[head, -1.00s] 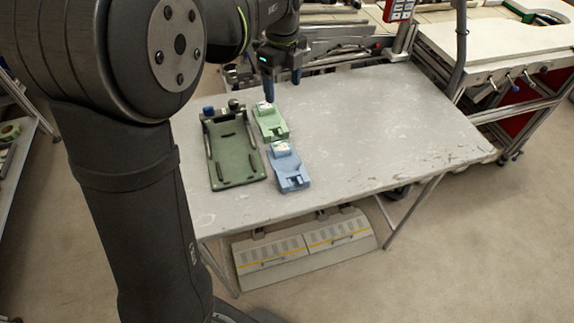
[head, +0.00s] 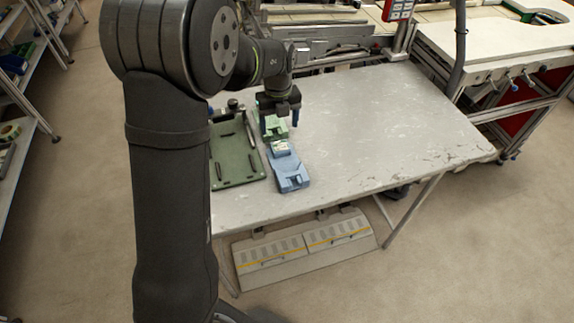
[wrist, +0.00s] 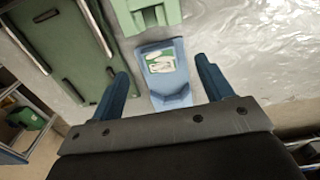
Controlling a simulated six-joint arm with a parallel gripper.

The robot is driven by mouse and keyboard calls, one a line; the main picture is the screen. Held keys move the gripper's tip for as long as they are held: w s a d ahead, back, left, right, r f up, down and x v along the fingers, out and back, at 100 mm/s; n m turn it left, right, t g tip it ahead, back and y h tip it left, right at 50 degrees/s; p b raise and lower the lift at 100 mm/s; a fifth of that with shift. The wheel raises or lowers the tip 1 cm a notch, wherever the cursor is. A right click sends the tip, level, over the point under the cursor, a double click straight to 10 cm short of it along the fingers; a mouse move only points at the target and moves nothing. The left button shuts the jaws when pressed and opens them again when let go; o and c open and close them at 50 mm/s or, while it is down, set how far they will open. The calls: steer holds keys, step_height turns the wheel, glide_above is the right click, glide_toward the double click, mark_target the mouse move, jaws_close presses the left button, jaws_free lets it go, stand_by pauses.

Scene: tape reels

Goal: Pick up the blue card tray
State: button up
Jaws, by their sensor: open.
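The blue card tray (head: 291,176) lies on the grey table, with a white and green label at its far end. In the wrist view the tray (wrist: 169,88) shows between and beyond the two blue fingers of my gripper (wrist: 163,67). In the head view my gripper (head: 279,122) is above the table, its fingers pointing down. They overlap the green card tray in the picture. My gripper is open and empty, apart from the blue tray. How high it is above the tray is hard to tell.
A green card tray (head: 275,133) lies just beyond the blue one, partly hidden by my gripper. A dark green fixture board (head: 234,160) with black rails lies to the left. The table (head: 390,135) is clear to the right.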

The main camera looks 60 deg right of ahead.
mark_target(279, 143)
steer(key=shift+s+a+f, duration=0.1)
steer(key=shift+a+f, duration=0.15)
steer(key=shift+f, duration=1.5)
steer(key=shift+a+f, duration=0.2)
steer(key=shift+f, duration=1.55)
steer(key=c, duration=1.2)
